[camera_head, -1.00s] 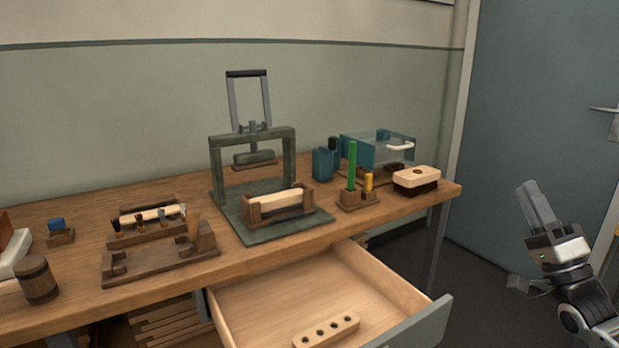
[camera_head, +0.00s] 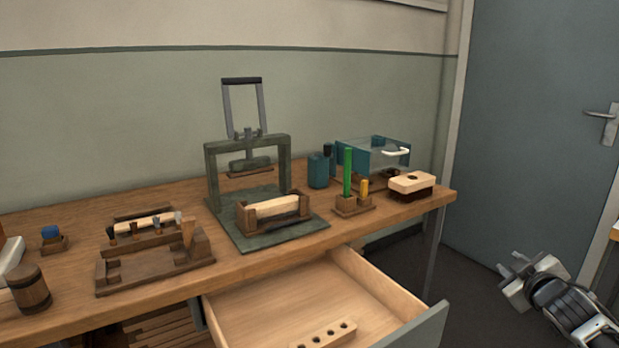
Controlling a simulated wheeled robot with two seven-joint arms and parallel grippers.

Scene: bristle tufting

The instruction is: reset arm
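My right gripper (camera_head: 517,276) is at the lower right, beside the workbench and apart from it, over the dark floor. It is turned so that its fingers are hard to make out, and I see nothing held in it. My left gripper is out of view. The wooden bench (camera_head: 240,268) carries a green press (camera_head: 247,160) with its handle up. A pale brush block (camera_head: 277,207) lies in the wooden cradle on the press base.
The bench drawer (camera_head: 290,299) stands open, with a drilled block (camera_head: 327,335) inside. A brush (camera_head: 411,183) lies near the bench's right end, beside a clear-sided box (camera_head: 372,156) and a holder with green and yellow sticks (camera_head: 353,203). A brush rack (camera_head: 155,255) stands left. A door (camera_head: 545,130) is at right.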

